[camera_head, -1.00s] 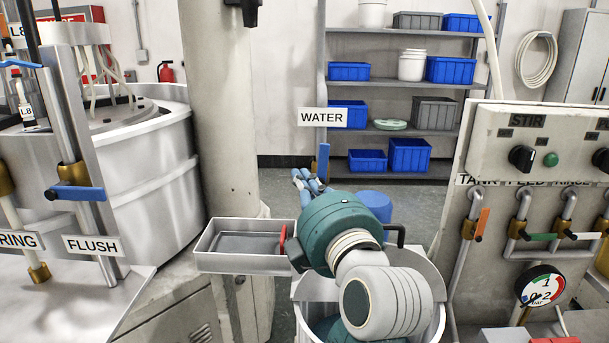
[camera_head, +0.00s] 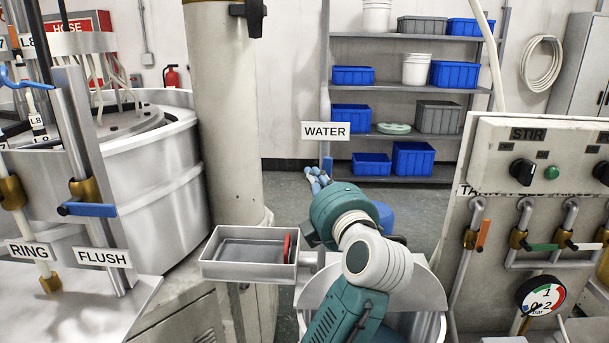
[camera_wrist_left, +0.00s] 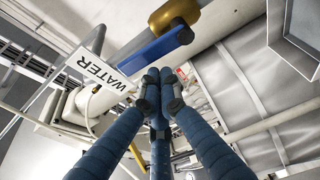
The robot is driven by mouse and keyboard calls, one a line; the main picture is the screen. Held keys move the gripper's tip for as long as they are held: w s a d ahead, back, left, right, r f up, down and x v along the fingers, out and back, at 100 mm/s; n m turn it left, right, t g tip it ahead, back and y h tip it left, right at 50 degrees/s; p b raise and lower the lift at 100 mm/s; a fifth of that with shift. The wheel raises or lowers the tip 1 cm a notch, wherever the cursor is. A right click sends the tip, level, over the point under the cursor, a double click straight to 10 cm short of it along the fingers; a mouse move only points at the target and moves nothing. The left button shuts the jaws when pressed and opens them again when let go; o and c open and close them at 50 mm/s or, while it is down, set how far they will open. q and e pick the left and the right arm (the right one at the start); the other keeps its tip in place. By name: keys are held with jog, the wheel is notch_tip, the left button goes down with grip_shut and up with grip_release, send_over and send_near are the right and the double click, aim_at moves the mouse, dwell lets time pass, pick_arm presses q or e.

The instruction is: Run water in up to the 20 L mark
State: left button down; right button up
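The WATER sign (camera_head: 326,131) hangs ahead of me, with the top of a blue lever (camera_head: 327,163) below it. In the left wrist view the blue lever (camera_wrist_left: 150,46) sits on a brass valve (camera_wrist_left: 174,14) beside the WATER sign (camera_wrist_left: 102,72). My left gripper (camera_head: 315,177) is just left of the lever and overlaps its lower part. In the wrist view its fingertips (camera_wrist_left: 159,88) are together, with nothing visible between them and a gap to the lever. A round metal vessel (camera_head: 428,292) stands below, mostly hidden by my arm. No 20 L mark is visible. My right gripper is out of view.
A shallow metal tray (camera_head: 250,271) with a red piece is left of my arm. A STIR panel (camera_head: 540,150) with several valve levers and a gauge (camera_head: 540,297) stands at right. A FLUSH lever (camera_head: 88,210) is at left. Shelves (camera_head: 410,87) stand behind.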

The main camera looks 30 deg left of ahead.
pick_arm(q)
jog(key=shift+a, duration=0.1)
dwell(0.3)
jog(key=shift+w+m+p, duration=0.1)
jog(key=shift+m+p, duration=0.2)
jog(key=shift+p, duration=0.3)
jog(key=shift+d+r, duration=0.1)
jog(key=shift+d, duration=0.1)
